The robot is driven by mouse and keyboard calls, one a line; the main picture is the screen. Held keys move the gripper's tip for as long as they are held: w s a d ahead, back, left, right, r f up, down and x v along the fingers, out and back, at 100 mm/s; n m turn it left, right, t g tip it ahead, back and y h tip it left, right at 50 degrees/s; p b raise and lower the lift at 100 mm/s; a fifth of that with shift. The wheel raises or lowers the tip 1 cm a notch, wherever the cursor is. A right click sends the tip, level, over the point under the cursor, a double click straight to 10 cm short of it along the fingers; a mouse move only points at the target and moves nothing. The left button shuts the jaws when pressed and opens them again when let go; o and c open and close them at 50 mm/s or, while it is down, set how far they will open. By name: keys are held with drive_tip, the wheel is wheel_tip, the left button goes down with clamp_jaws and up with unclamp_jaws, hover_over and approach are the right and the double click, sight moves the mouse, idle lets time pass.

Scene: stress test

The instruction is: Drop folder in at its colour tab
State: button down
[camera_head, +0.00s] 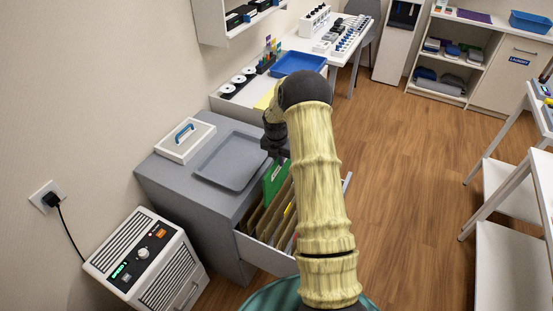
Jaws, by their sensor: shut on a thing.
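A green folder (274,179) hangs upright below my gripper (276,153), which is shut on its top edge. The folder is at the open drawer (260,252) of a grey cabinet (213,217), near the drawer's back left end. Its lower part is hidden among the brown hanging folders (264,218), so I cannot tell how deep it sits. A yellow tab (288,210) shows among the hanging folders. My arm covers the drawer's right part, and the other tabs are not clear.
On the cabinet top lie a grey tray (230,160) and a white box (185,138) with a blue handle. A white heater-like unit (146,262) stands at front left. A desk with a blue tray (298,63) is behind.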

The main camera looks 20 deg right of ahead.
sight(280, 170)
drive_tip(key=shift+s+d, duration=0.1)
drive_tip(key=shift+s, duration=0.05)
wheel_tip(280, 170, down, 4)
drive_tip(key=b, duration=0.3)
drive_tip(key=shift+f, duration=0.2)
drive_tip(key=shift+f+b, duration=0.65)
drive_tip(key=shift+b, duration=0.05)
drive_tip(key=shift+f, duration=0.15)
